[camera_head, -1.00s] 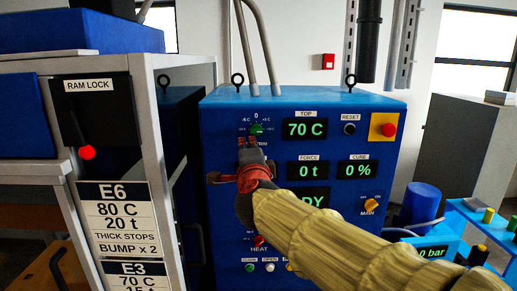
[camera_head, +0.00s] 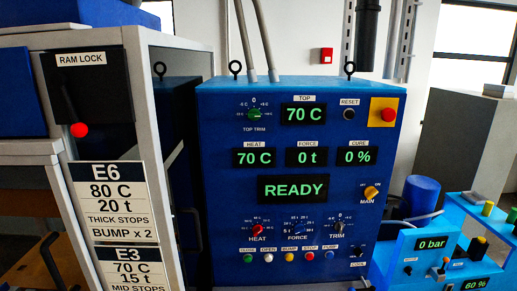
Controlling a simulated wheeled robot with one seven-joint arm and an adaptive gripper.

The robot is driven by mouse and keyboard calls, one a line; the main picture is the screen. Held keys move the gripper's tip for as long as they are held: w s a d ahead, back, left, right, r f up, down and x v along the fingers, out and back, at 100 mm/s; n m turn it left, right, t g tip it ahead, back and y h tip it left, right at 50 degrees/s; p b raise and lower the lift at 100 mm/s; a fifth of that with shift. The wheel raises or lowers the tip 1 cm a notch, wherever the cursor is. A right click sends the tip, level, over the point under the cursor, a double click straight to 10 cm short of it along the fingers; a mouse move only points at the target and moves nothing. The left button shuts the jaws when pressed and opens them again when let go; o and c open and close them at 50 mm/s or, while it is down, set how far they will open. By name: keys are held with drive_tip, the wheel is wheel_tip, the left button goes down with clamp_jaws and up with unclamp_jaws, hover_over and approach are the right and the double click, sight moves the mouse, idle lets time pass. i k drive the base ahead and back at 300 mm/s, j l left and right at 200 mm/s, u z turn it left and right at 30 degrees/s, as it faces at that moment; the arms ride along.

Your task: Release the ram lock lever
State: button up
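The ram lock lever is a dark handle with a red ball knob (camera_head: 80,130) at its lower end. It hangs down, slightly slanted, on a black plate (camera_head: 92,85) labelled RAM LOCK on the press frame at the left. My gripper and arm are not in view, so nothing of mine touches the lever.
The blue control cabinet (camera_head: 225,185) stands in the middle and reads READY, 70 C, 0 t and 0 %. A grey frame post (camera_head: 150,150) stands between lever and cabinet. Signs E6 (camera_head: 108,202) and E3 (camera_head: 128,268) hang below the lever. A blue pump unit (camera_head: 405,262) is at the right.

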sight(79, 129)
drive_tip(key=k+l+u, duration=0.15)
drive_tip(key=u, duration=1.4)
